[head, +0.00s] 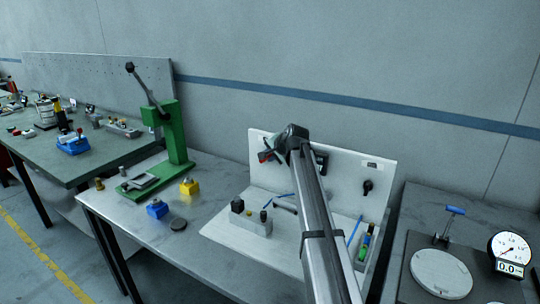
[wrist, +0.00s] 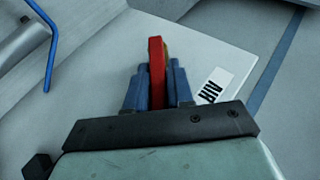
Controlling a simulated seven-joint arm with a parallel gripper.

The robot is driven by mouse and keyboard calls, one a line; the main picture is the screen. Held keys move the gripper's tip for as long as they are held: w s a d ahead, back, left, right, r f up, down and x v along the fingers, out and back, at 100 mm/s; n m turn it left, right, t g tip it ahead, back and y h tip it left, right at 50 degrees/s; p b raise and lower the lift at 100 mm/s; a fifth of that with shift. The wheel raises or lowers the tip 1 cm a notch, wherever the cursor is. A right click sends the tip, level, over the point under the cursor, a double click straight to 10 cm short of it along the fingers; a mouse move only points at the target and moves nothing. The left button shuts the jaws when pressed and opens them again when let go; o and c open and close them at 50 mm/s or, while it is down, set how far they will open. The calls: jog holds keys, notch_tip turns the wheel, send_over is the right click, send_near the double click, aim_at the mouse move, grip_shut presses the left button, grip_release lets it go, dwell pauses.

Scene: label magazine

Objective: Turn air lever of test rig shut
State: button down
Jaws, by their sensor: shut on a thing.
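The test rig is a white panel (head: 345,158) standing upright on a white base (head: 228,235). Its air lever (wrist: 157,70) is red and sits between the two blue fingers of my gripper (wrist: 157,90), beside a white label reading AIR (wrist: 212,88). My gripper (head: 267,155) is at the panel's upper left in the head view, shut on the lever. In the head view my arm hides much of the panel's middle and most of the lever. The valve body behind the lever is mostly hidden.
A black knob (head: 367,187) is on the panel's right side. A gauge (head: 511,247) is at far right.

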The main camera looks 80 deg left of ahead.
jog(key=c, duration=1.1)
grip_release()
jog(key=v, duration=1.3)
jog(key=shift+d+r, duration=0.25)
jog(key=shift+d, duration=0.05)
